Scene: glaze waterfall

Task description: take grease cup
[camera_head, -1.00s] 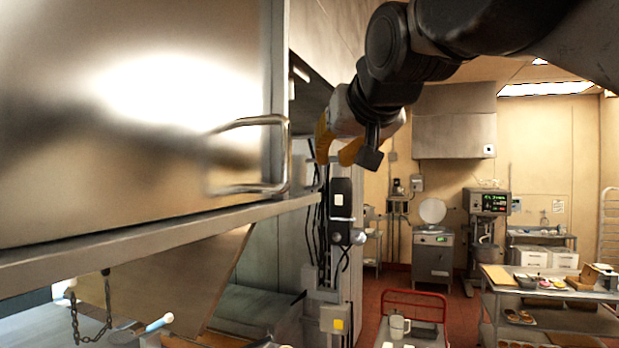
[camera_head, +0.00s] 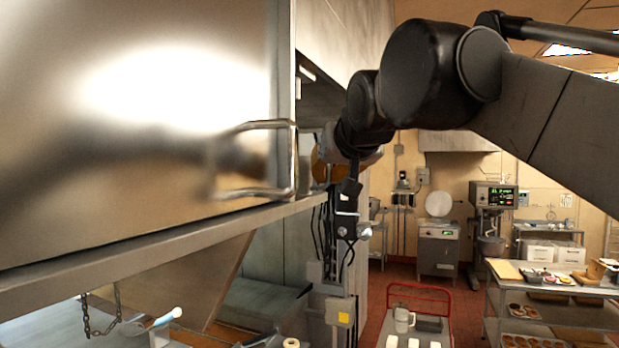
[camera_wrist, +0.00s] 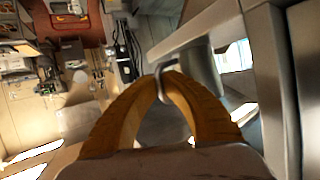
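I cannot make out a grease cup for certain in either view. My gripper (camera_head: 322,168) has yellow-orange fingers and is beside the far edge of the large steel panel (camera_head: 120,120), partly hidden by my arm. In the wrist view both curved fingers of my gripper (camera_wrist: 169,76) converge, with their tips close together. A small curved metal piece (camera_wrist: 163,88) shows between the tips. A grey surface shows between the fingers below it. I cannot tell whether the fingers grip the metal piece or only stand around it.
The panel has a bar handle (camera_head: 292,160) near my gripper. A steel ledge (camera_head: 150,238) runs below it. A red cart (camera_head: 420,288) with a pale jug (camera_head: 403,320) stands on the floor. A steel worktable (camera_head: 550,312) with trays is at the right.

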